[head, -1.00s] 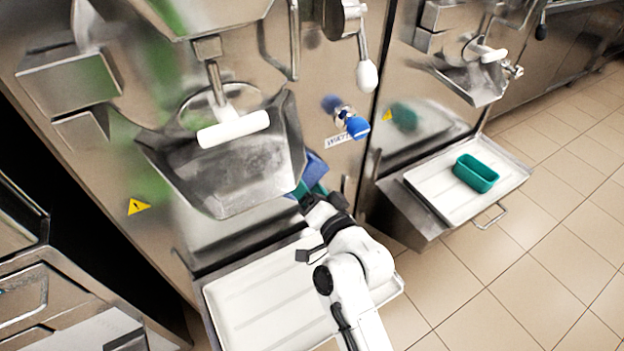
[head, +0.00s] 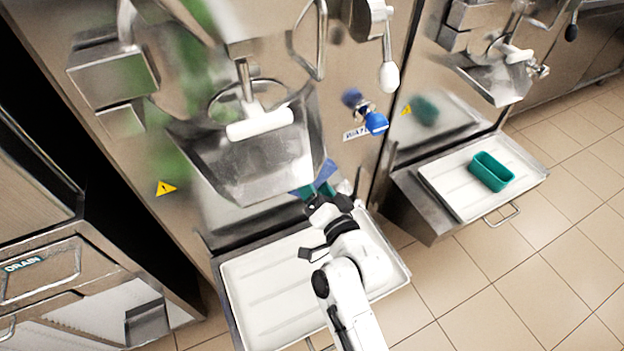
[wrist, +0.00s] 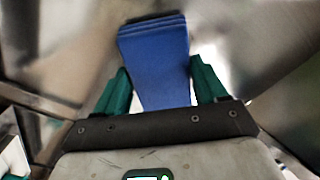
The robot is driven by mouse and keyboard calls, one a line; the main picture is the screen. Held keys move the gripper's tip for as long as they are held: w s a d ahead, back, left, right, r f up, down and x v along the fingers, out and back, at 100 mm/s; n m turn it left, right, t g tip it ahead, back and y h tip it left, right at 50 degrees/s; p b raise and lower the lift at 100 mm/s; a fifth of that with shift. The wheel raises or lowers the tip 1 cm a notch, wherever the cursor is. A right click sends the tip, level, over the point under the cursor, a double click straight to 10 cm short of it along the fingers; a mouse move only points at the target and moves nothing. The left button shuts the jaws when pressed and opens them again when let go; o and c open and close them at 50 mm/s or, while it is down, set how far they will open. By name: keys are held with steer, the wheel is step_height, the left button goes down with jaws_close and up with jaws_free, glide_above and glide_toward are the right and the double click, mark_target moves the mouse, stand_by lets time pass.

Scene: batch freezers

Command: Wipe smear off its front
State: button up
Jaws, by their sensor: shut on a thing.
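The batch freezer's steel front (head: 200,190) fills the left and middle of the head view, with a spout chute (head: 255,160) jutting out. My gripper (head: 312,192) is just below the chute's right lower edge, close to the front. Its green fingers are shut on a folded blue cloth (head: 327,173). In the wrist view the cloth (wrist: 155,62) sticks out ahead between the fingers (wrist: 160,82). I cannot tell whether the cloth touches the steel. I cannot make out a clear smear; green tints on the steel look like reflections, and the chute and gripper hide part of the front.
A white drip tray (head: 275,285) lies under my arm. A blue water knob (head: 376,123) and a white-knobbed lever (head: 389,75) stand right of the chute. A second freezer's tray (head: 455,190) holds a green tub (head: 491,171). Open tiled floor (head: 520,270) lies at right.

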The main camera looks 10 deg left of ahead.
steer(key=shift+v, duration=2.3)
steer(key=shift+s+d, duration=0.1)
steer(key=shift+b+v, duration=0.45)
steer(key=shift+v, duration=0.9)
steer(key=w+a+r+p, duration=0.1)
steer(key=w+a+p, duration=0.1)
steer(key=w, duration=0.3)
steer(key=shift+w+a+r+p, duration=0.35)
steer(key=shift+a+r+p, duration=0.05)
steer(key=shift+a, duration=0.5)
steer(key=shift+x, duration=1.05)
